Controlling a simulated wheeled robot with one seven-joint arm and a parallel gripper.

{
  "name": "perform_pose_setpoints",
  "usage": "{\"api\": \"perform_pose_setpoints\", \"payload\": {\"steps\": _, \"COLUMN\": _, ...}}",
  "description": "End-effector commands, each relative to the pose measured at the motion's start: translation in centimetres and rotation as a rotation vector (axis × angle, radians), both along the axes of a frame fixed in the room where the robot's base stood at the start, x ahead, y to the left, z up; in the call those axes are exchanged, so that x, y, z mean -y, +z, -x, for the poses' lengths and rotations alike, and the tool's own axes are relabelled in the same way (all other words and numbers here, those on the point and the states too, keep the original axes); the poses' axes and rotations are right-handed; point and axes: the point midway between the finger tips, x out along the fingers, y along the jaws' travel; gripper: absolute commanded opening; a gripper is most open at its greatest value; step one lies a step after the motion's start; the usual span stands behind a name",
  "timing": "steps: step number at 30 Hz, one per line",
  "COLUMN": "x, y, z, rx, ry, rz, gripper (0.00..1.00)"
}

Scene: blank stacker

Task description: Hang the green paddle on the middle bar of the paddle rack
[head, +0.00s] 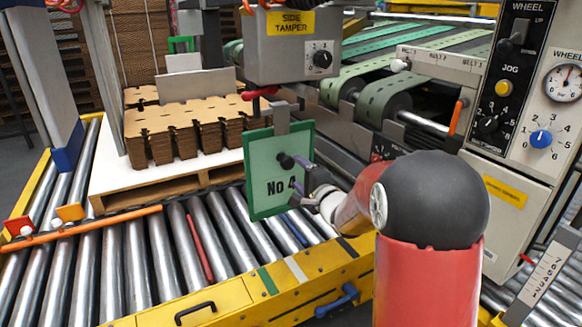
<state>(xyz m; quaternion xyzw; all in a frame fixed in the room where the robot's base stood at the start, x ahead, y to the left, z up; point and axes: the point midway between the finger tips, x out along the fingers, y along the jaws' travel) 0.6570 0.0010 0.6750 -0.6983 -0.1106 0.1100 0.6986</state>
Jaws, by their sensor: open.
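The green paddle (262,170) is a framed rectangle marked "No 4", with a grey hook strip (282,118) rising from its top edge. It stands upright, slightly tilted, over the rollers, below the side tamper box. A dark round knob (286,160) sticks out of its face. My gripper (299,180) is open at the paddle's right side, close to the knob; contact is unclear. A red-ended bar (262,92) and a pale bar beside it show near the hook; they may belong to the paddle rack. I cannot tell which bar, if any, bears the hook.
The side tamper box (290,45) hangs just above the paddle. Behind left, stacked brown blanks (190,125) lie on a pallet (110,185). The roller conveyor (150,255) runs below, with a yellow rail in front. A control panel (535,95) stands at right.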

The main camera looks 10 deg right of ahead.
Motion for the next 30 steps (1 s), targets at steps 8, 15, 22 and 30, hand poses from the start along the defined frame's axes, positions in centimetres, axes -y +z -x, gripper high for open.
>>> {"api": "perform_pose_setpoints", "payload": {"steps": 8, "x": -0.9, "y": 0.1, "z": -2.7, "rx": -0.001, "ry": 0.001, "rz": 0.000, "gripper": 0.65}}
{"api": "perform_pose_setpoints", "payload": {"steps": 15, "x": -1.5, "y": 0.0, "z": -4.5, "rx": -0.001, "ry": 0.001, "rz": 0.000, "gripper": 0.65}}
{"api": "perform_pose_setpoints", "payload": {"steps": 22, "x": -1.7, "y": 0.0, "z": -5.2, "rx": -0.001, "ry": 0.000, "rz": 0.000, "gripper": 0.65}}
{"api": "perform_pose_setpoints", "payload": {"steps": 30, "x": -1.7, "y": 0.0, "z": -5.2, "rx": -0.001, "ry": 0.001, "rz": 0.000, "gripper": 0.65}}
